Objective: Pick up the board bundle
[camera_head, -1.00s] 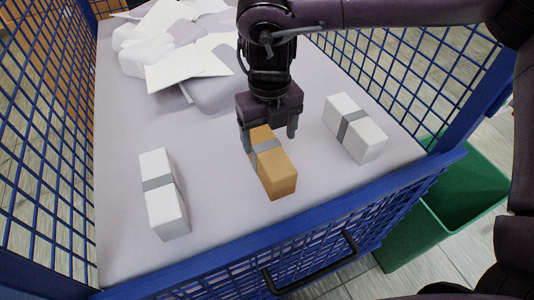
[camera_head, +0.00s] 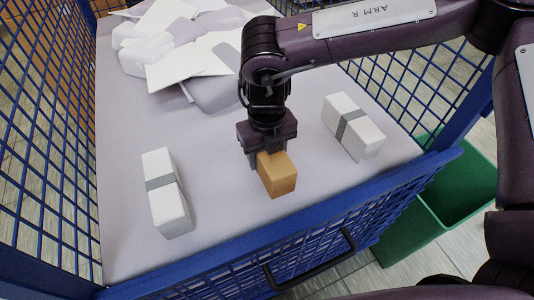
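The board bundle (camera_head: 278,178) is a tan-brown block lying on the pale floor of a blue mesh cart. Its grey band is hidden under my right gripper (camera_head: 268,160). My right arm comes in from the right, and its gripper points down over the far part of the bundle. The fingers are down at the bundle's sides; one finger shows at the left side, the other is mostly hidden. I cannot tell whether they press on it. My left gripper is not in view.
A white banded bundle (camera_head: 166,193) lies to the left and another white banded bundle (camera_head: 353,126) to the right. Loose white sheets (camera_head: 190,55) are heaped at the back. The blue cart rim (camera_head: 300,222) runs along the front, with a green bin (camera_head: 440,205) outside at right.

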